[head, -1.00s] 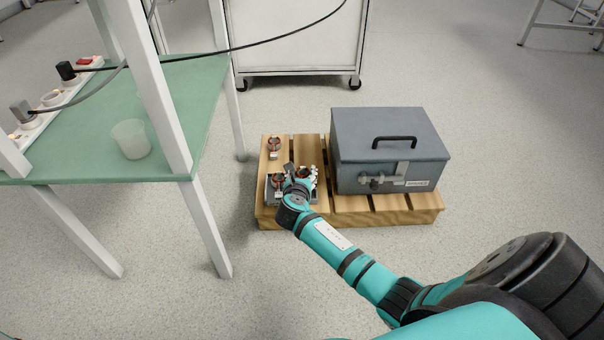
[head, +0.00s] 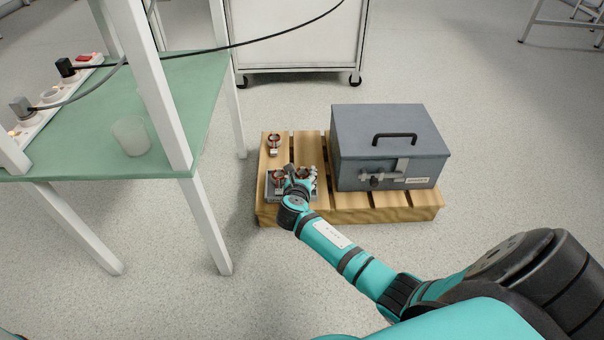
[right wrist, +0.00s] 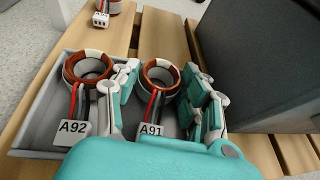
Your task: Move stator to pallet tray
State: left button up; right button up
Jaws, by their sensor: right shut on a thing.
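A grey pallet tray (head: 273,196) lies on the wooden pallet; its wall shows in the right wrist view (right wrist: 30,122). The stator tagged A92 (right wrist: 88,67), a copper and white ring with red and black leads, stands in its left part. My right gripper (head: 298,184) is over the tray. In the right wrist view its fingers (right wrist: 160,82) are shut on the stator tagged A91 (right wrist: 160,73), beside A92 and within the tray's outline. I cannot tell whether A91 touches the tray floor. A third stator (head: 273,145) stands on the pallet behind the tray. My left gripper is not in view.
A grey metal case (head: 390,150) with a black handle takes up the pallet's (head: 395,208) right side, close to my right gripper. A green-topped table (head: 180,100) with a translucent cup (head: 131,137) stands at left. A white wheeled cabinet (head: 298,40) is behind.

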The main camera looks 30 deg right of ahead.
jog(key=shift+f, duration=0.1)
jog(key=o, duration=1.3)
jog(key=shift+s+d, duration=0.1)
jog(key=shift+o, duration=0.2)
jog(key=shift+f, duration=0.1)
jog(key=v, duration=0.7)
jog(key=shift+s+r, duration=0.15)
jog(key=shift+r, duration=0.05)
